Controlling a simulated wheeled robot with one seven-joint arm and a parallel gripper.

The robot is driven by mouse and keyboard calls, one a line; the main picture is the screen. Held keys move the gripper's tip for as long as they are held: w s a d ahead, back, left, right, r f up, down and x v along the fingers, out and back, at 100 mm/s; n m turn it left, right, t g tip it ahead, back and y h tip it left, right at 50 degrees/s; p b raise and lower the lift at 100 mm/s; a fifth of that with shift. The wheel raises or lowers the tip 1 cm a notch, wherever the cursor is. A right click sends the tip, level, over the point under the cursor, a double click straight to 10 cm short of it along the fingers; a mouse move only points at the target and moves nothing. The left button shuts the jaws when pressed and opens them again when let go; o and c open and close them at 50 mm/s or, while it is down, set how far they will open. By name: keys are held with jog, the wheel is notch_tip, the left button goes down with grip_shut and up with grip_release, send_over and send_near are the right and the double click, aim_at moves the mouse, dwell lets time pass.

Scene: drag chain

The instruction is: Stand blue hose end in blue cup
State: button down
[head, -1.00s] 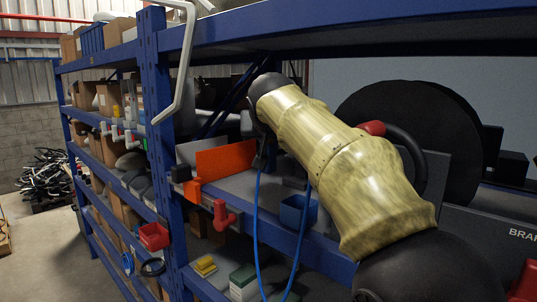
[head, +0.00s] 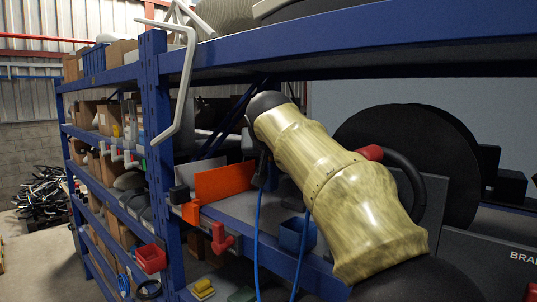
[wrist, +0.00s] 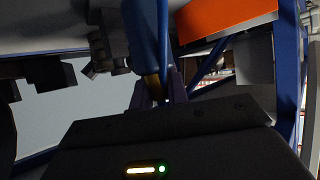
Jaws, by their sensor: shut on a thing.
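The blue hose (head: 257,232) hangs in a loop from my gripper (head: 261,172), which is small and dark in the head view, in front of the shelf by the orange panel. In the wrist view the blue hose (wrist: 163,45) runs up from between my fingers (wrist: 160,92), which are shut on it. The exact end of the hose is hidden. The blue cup (head: 297,236) stands on the shelf, right of my gripper and lower in the head view. The hose's other strand passes in front of or beside the cup. I cannot clearly identify the cup in the wrist view.
An orange panel (head: 224,182) stands on the shelf left of my gripper. A red fitting (head: 221,239) sticks out at the shelf's front edge. A blue upright (head: 158,130) is farther left, and the upper shelf beam (head: 350,48) crosses above my arm.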

jog(key=s+d+f+m+g+h, duration=0.3)
jog(key=s+d+m+h, duration=0.15)
jog(key=m+h, duration=0.35)
jog(key=s+a+r+m+g+h, duration=0.1)
jog(key=s+r+m+g+h, duration=0.2)
jog(key=s+m+g, duration=0.4)
jog(key=shift+s+a+r+m, duration=0.15)
jog(key=shift+s+a+m, duration=0.2)
jog(key=shift+s, duration=0.65)
